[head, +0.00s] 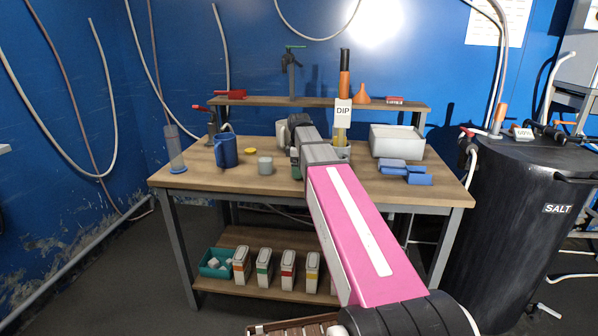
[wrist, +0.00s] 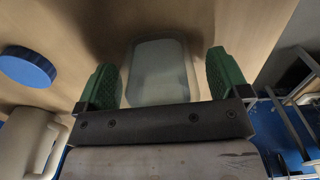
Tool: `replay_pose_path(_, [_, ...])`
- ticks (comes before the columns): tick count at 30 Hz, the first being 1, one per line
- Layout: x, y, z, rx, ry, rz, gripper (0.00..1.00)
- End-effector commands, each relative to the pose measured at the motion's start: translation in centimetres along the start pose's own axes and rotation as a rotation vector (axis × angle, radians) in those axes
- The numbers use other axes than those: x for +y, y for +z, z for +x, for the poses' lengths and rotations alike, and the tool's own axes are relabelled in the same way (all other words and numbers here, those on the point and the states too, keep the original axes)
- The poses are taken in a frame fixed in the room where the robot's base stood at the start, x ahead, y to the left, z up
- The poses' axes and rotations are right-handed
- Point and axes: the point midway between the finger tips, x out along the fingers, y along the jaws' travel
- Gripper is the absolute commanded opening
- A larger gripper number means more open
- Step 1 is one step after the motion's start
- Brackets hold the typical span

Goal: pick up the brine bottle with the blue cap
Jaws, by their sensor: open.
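My gripper (wrist: 163,82) is open, with its two green fingers apart. A pale, translucent container with rounded corners (wrist: 160,70) shows between and beyond the fingers in the wrist view. A gap shows beside each finger, and no cap is visible on it. A round blue cap-like disc (wrist: 28,66) is left of the left finger; I cannot tell whether it lies loose or tops something. In the head view my arm covers most of the gripper, with a bit of green finger (head: 295,156) showing. I cannot make out a blue-capped bottle there.
On the wooden bench (head: 220,182) stand a blue jug (head: 225,151), a grey jar (head: 265,165), a clear cylinder (head: 174,150), a white tub (head: 397,141) and blue blocks (head: 405,172). A DIP sign (head: 343,112) stands behind my wrist. A raised shelf (head: 315,102) runs along the back.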

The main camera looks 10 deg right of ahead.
Motion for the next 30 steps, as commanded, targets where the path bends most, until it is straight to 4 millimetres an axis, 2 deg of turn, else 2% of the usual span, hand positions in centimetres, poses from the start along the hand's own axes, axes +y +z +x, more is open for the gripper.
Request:
replay_pose_path(3, [0.0,0.0,0.0,0.0,0.0,0.0,0.94])
replay_pose_path(4, [0.0,0.0,-0.1,0.0,0.0,0.0,0.87])
replay_pose_path(9, [0.0,0.0,-0.1,0.0,0.0,0.0,0.33])
replay_pose_path(22, [0.0,0.0,-0.6,0.0,0.001,0.0,0.33])
replay_pose_path(26, [0.1,0.0,-1.6,0.0,0.002,0.0,0.33])
replay_pose_path(30, [0.1,-0.1,-3.6,0.0,0.004,0.0,0.33])
